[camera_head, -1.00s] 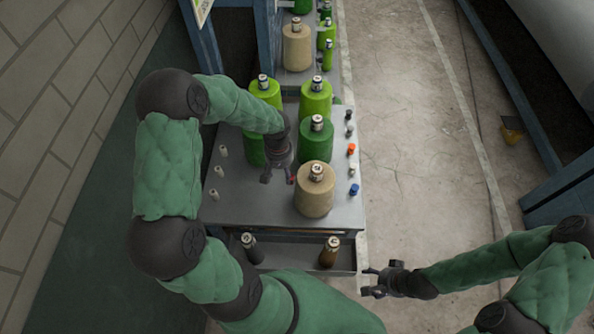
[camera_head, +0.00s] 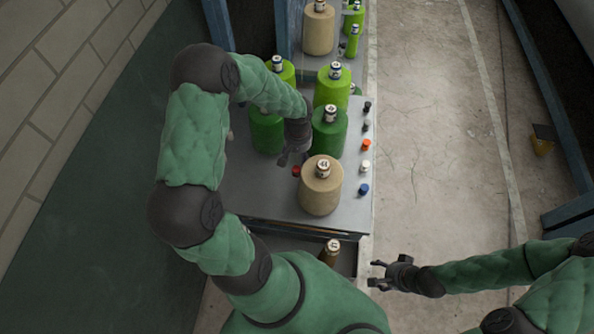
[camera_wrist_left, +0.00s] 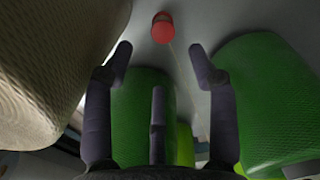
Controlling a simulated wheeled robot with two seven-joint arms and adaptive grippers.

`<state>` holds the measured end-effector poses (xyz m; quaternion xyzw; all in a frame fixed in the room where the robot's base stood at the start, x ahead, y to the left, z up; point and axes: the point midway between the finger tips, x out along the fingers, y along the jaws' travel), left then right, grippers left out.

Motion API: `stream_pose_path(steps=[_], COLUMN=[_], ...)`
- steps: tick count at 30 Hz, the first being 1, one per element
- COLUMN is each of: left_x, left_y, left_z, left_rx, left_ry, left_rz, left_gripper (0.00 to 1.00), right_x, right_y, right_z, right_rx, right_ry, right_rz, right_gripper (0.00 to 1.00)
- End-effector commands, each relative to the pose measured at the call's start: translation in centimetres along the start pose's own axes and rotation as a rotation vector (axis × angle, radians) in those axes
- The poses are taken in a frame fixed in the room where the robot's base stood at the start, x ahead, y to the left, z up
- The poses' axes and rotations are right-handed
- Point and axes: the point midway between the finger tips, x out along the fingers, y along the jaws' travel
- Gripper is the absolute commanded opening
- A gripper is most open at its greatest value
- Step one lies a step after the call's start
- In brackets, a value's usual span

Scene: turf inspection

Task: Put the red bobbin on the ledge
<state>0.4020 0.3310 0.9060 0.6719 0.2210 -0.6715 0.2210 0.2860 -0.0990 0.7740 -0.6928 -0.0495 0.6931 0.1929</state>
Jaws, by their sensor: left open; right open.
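The small red bobbin (camera_head: 296,170) stands on the grey table top, just left of the large tan cone (camera_head: 320,192). My left gripper (camera_head: 288,159) is open and empty, close beside the bobbin. In the left wrist view the red bobbin (camera_wrist_left: 162,28) lies beyond the fingertips of the left gripper (camera_wrist_left: 158,62), apart from them. My right gripper (camera_head: 378,275) is open and empty, over the floor right of the table's front. I cannot tell for sure which surface is the ledge; a strip of small bobbins runs along the table's right edge (camera_head: 368,150).
Large green cones (camera_head: 328,130) stand behind the left gripper. Small black, grey, orange (camera_head: 366,145), white and blue (camera_head: 363,189) bobbins line the right edge. A lower front tray holds a brown bobbin (camera_head: 329,253). A brick wall (camera_head: 60,110) is at left; open floor (camera_head: 430,170) at right.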

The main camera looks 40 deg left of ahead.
Motion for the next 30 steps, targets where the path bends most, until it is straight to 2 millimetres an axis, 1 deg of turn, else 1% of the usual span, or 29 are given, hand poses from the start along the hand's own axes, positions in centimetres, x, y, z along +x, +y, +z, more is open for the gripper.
stream_pose_path(steps=[1,3,6,11,14,18,21,28,29,30], left_x=[1.1,2.1,3.0,3.8,5.0,7.0,8.1,8.3,8.3,8.2], left_y=[-0.1,-0.1,-0.1,-0.1,-0.4,-0.6,-0.6,-0.5,-0.5,-0.5], left_z=[0.1,0.1,0.0,0.1,0.2,0.2,0.3,0.2,0.2,0.2], left_rx=[0.000,0.001,0.001,0.000,0.001,0.001,0.001,0.001,0.001,0.001], left_ry=[-0.004,-0.003,-0.001,-0.001,-0.003,-0.002,-0.003,0.000,0.000,0.000], left_rz=[-0.002,-0.001,-0.001,0.000,-0.001,0.000,0.000,0.001,0.001,0.001], left_gripper=[0.58,0.58,0.58,0.58,0.58,0.58,0.58,0.58,0.55,0.44], right_x=[0.3,0.5,0.6,0.7,1.0,1.4,1.6,1.5,1.5,1.5], right_y=[0.1,0.2,0.2,0.2,0.3,0.5,0.6,0.5,0.5,0.5], right_z=[0.0,0.0,0.0,0.0,-0.1,-0.1,-0.1,-0.1,-0.1,-0.1], right_rx=[0.000,0.000,0.000,0.000,0.000,0.000,0.000,0.000,0.000,0.000], right_ry=[0.000,0.000,0.000,0.000,0.000,0.000,0.000,0.000,0.000,0.000], right_rz=[0.000,0.000,0.000,0.000,0.000,0.000,0.000,0.000,0.000,0.000], right_gripper=[0.65,0.65,0.65,0.65,0.65,0.65,0.65,0.65,0.65,0.65])
